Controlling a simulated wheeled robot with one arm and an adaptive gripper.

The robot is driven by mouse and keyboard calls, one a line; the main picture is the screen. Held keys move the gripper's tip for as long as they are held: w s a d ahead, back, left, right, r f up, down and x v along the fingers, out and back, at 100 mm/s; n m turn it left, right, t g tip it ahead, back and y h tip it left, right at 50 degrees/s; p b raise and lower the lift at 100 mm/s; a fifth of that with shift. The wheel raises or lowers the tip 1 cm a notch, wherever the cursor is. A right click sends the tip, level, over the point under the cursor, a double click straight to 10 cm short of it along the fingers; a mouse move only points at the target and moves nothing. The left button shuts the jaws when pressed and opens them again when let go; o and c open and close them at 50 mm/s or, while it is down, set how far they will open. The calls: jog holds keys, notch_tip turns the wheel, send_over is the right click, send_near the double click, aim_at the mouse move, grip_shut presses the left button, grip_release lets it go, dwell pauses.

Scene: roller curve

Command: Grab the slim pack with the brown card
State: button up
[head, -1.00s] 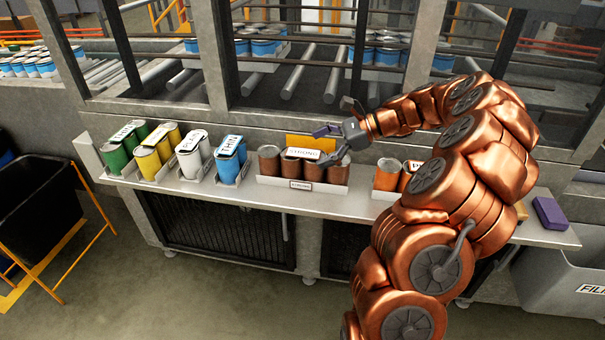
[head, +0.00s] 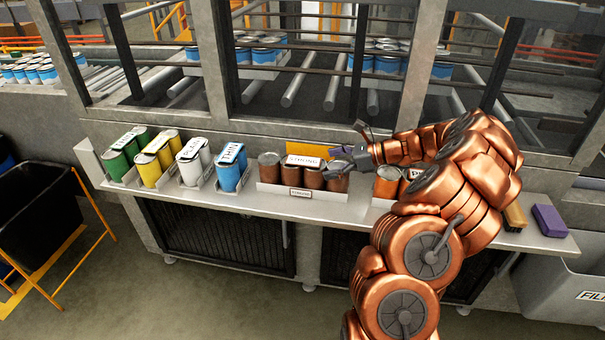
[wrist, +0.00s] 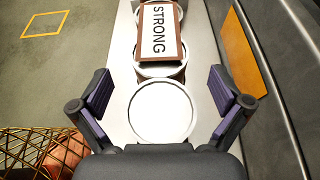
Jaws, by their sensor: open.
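Several brown cans (head: 268,166) stand in a row in a low grey tray (head: 272,193) on the bench. A brown-edged card marked STRONG (head: 303,161) lies across the middle cans; it also shows at the top of the wrist view (wrist: 158,32). My gripper (head: 334,160) is open and empty over the right end of this row. In the wrist view, a single round can lid (wrist: 160,112) lies between and below the spread fingers. The card is just beyond the fingertips. My gripper partly hides the rightmost can in the head view.
A yellow-orange plate (head: 310,149) stands behind the brown row. Green, yellow, white and blue packs (head: 230,168) stand to the left. Orange cans (head: 386,182) are to the right, partly behind my arm. A purple block (head: 549,220) lies near the bench's right end.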

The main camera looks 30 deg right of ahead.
jog(key=shift+x, duration=1.05)
jog(key=shift+c, duration=0.2)
jog(key=shift+r, duration=0.15)
jog(key=c, duration=1.8)
